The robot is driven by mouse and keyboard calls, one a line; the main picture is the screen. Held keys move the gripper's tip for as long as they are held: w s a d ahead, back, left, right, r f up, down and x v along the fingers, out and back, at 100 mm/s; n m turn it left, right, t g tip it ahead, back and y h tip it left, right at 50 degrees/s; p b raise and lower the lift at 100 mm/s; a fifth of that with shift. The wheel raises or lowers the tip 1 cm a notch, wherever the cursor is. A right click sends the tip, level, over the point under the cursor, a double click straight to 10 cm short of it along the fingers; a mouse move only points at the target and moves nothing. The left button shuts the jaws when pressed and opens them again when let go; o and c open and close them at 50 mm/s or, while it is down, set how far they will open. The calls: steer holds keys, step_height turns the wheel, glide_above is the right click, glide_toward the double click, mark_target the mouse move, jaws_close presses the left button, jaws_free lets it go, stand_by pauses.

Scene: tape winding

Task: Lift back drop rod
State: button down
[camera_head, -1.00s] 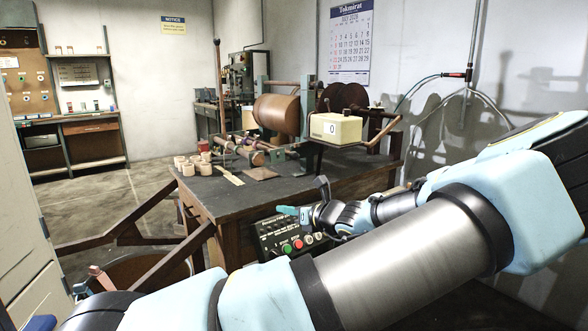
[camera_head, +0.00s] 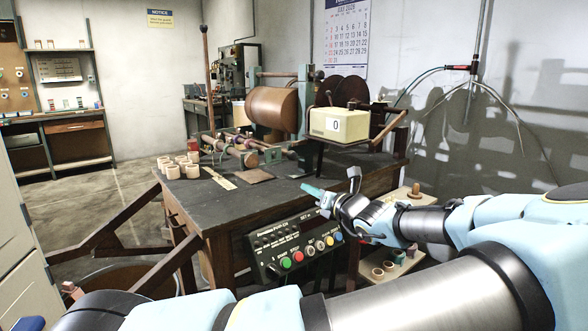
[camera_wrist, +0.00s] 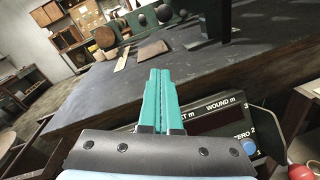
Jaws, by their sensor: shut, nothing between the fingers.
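The tape winding machine stands on the dark-topped table. Its large brown drum (camera_head: 272,108) sits on a green frame. A thin upright rod (camera_head: 206,75) with a knob on top rises at its left, and slim horizontal rods (camera_head: 228,144) lie low in front of the drum. I cannot tell which of these is the back drop rod. My gripper (camera_head: 308,188) is at the table's front edge, apart from the machine. Its teal fingers (camera_wrist: 158,76) are together and empty, pointing over the tabletop in the wrist view.
A control panel (camera_head: 295,244) with coloured buttons hangs on the table's front. A cream counter box (camera_head: 339,125) stands at the machine's right. Several small rolls (camera_head: 174,171) are at the table's left. Wooden bars (camera_head: 118,236) jut out left. The front tabletop (camera_head: 235,203) is mostly clear.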

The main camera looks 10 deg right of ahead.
steer(key=x, duration=0.9)
steer(key=shift+w+a, duration=0.15)
steer(key=shift+w+d+r+p, duration=0.15)
steer(key=shift+w+r+p, duration=0.2)
steer(key=shift+r, duration=0.15)
steer(key=shift+w+d+r+p, duration=0.15)
steer(key=shift+w+r+p, duration=0.15)
steer(key=shift+r, duration=0.2)
steer(key=shift+w+d+r, duration=0.2)
steer(key=shift+w+r, duration=0.25)
steer(key=shift+r, duration=0.2)
steer(key=shift+r, duration=0.15)
